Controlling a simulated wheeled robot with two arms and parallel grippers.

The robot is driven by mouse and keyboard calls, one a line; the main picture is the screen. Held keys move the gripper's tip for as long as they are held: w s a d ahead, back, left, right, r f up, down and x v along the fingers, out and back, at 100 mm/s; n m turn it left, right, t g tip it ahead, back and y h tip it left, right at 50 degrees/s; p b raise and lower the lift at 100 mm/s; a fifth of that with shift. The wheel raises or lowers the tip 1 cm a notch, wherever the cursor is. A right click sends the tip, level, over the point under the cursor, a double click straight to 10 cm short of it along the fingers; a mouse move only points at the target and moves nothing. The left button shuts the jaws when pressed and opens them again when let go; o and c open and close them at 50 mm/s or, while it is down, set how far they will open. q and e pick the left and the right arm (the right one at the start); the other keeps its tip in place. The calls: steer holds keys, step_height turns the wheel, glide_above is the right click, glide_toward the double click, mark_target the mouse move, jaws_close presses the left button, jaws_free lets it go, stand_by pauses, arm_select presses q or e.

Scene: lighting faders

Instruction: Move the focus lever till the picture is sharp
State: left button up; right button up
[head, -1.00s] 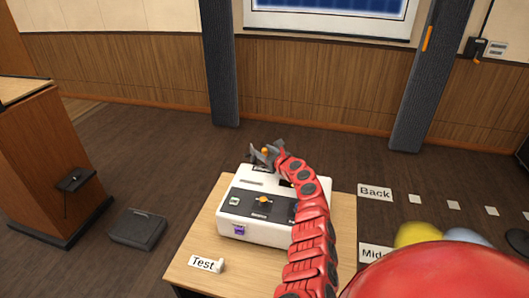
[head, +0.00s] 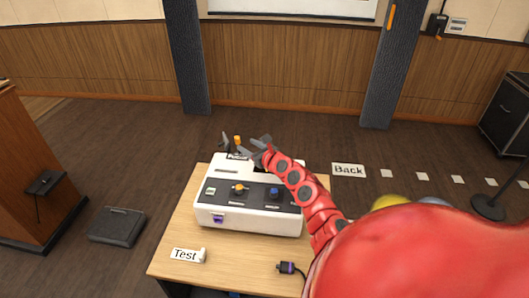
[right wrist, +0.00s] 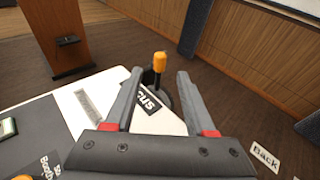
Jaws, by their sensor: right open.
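The focus lever (head: 237,140) has an orange tip on a dark stem and stands at the back of the white projector box (head: 250,222). In the right wrist view the lever (right wrist: 160,60) stands upright between my right gripper's fingertips, with a gap on each side. A label ending in "cus" lies beside its base, partly covered by a finger. My right gripper (head: 244,145) is open, its fingers either side of the lever. The projection screen (head: 290,8) shows only its lower edge, so the picture's sharpness cannot be judged. My left gripper is not in view.
An orange slider (head: 240,188) and a blue knob (head: 274,192) sit on the box's dark panel. The wooden table (head: 180,262) holds a "Test" card (head: 187,254) and a dark plug (head: 288,268). A "Back" sign (head: 349,170) and white floor marks lie to the right.

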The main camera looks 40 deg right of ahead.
steer(key=p+v, duration=0.2)
steer(key=v, duration=0.6)
steer(key=shift+p, duration=0.4)
steer(key=shift+s+a+r, duration=0.15)
steer(key=shift+s, duration=0.4)
